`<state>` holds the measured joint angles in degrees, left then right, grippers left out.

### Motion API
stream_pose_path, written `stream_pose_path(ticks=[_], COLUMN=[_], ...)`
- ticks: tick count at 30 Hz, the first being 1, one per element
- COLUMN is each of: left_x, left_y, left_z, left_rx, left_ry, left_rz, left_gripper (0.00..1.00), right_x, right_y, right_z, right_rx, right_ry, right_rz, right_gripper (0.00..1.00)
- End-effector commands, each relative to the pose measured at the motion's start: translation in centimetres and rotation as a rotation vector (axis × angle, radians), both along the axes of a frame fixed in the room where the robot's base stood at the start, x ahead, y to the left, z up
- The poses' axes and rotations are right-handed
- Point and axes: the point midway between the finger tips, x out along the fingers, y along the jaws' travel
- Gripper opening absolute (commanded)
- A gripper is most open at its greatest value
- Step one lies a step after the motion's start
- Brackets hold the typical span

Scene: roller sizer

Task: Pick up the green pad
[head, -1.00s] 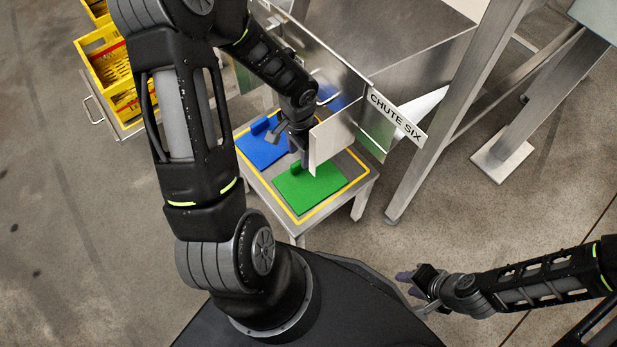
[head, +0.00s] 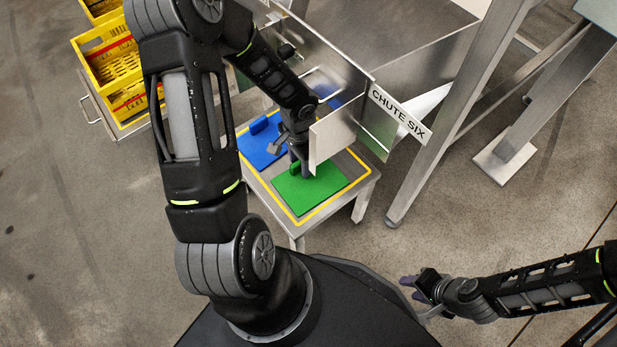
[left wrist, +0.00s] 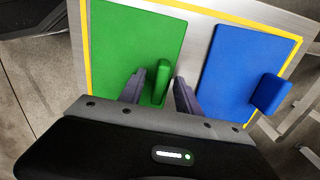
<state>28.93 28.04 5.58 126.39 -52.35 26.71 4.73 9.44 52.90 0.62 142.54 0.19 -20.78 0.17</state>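The green pad (head: 312,189) lies flat on a small metal table (head: 358,187) inside a yellow outline. It has an upright green grip block (left wrist: 161,82) along one edge. My left gripper (left wrist: 158,88) is open at this block, with one finger on each side and gaps showing in the left wrist view. In the head view the left gripper (head: 301,170) is low over the pad's left part, partly behind a pale panel. My right gripper (head: 414,287) is off to the lower right, away from the table; its finger gap is unclear.
A blue pad (head: 262,146) with its own grip block lies beside the green one. A metal chute with a "CHUTE SIX" sign (head: 397,112) and a pale panel (head: 330,136) hang close over the table. Yellow crates (head: 104,62) stand at the upper left.

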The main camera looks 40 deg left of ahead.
Motion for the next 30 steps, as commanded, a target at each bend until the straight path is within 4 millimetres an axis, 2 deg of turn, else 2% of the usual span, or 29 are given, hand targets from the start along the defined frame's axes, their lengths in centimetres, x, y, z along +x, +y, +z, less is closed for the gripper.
stream_pose_path(ticks=[2, 17, 30], left_x=[0.0, -0.01, -0.01], left_y=[0.0, 0.0, 0.0], left_z=[0.0, 0.0, 0.0], left_rx=[0.0, 0.0, 0.0], left_ry=[0.0, 0.0, 0.0], left_rz=[0.0, 0.0, 0.0], left_gripper=[0.4, 0.0, 0.0], right_x=[-0.01, -0.03, -0.02], right_y=[0.01, 0.02, 0.02], right_z=[0.0, -0.01, -0.01], right_rx=[0.0, 0.0, 0.0], right_ry=[0.0, 0.001, 0.001], right_rz=[0.0, 0.0, 0.0], right_gripper=[0.36, 0.36, 0.36])
